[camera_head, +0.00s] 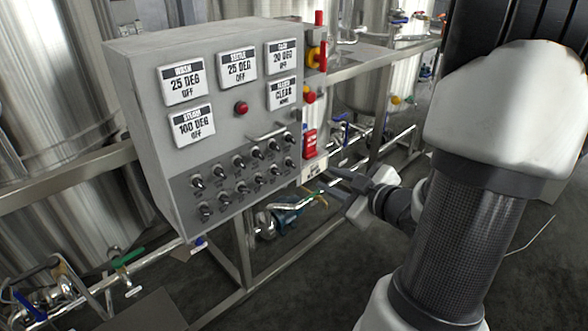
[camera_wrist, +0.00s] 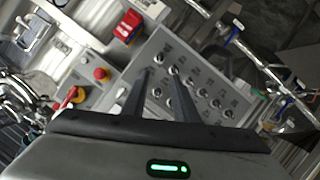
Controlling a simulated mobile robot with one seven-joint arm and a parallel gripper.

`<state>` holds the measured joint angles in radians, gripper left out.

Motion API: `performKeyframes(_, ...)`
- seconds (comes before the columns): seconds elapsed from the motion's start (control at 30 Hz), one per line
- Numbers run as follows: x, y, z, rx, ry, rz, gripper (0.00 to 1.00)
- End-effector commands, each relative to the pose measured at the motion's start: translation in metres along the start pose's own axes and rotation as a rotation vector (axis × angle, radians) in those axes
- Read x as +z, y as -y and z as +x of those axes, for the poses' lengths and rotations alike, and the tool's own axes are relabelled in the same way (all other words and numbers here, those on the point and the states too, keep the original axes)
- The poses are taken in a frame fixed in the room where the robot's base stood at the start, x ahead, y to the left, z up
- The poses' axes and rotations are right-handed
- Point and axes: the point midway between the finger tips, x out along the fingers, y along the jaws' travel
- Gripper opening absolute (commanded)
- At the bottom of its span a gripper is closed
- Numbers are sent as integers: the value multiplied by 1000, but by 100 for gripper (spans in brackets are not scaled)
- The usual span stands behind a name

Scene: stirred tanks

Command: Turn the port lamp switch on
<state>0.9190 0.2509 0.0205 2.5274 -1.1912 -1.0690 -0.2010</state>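A grey control box (camera_head: 150,60) has two rows of small black-and-metal toggle switches (camera_head: 238,162) on its darker lower panel (camera_head: 178,190). The labels under them are too small to read, so I cannot tell which one is the port lamp switch. The switches also show in the wrist view (camera_wrist: 187,84), ahead of and between my fingers. My gripper (camera_head: 338,182) is right of the box in the head view, apart from it. In the wrist view my gripper (camera_wrist: 160,76) has its two dark fingers apart with nothing between them. The fingers hide part of the panel.
Display plates (camera_head: 183,84) and a red button (camera_head: 241,108) sit above the switches. A red-and-yellow rotary handle (camera_head: 316,55), red buttons and a red padlock-like block (camera_head: 310,142) are on the box's right side. Steel tanks (camera_head: 50,80) and pipes surround it. Free air lies before the panel.

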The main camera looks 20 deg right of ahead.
Motion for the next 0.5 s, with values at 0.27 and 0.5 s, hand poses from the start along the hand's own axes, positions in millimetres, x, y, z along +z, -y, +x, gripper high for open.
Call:
performKeyframes(0.27, 0, 2, 54, -5, -2, -2, 27)
performKeyframes(0.5, 0, 2, 108, -3, -1, -2, 27)
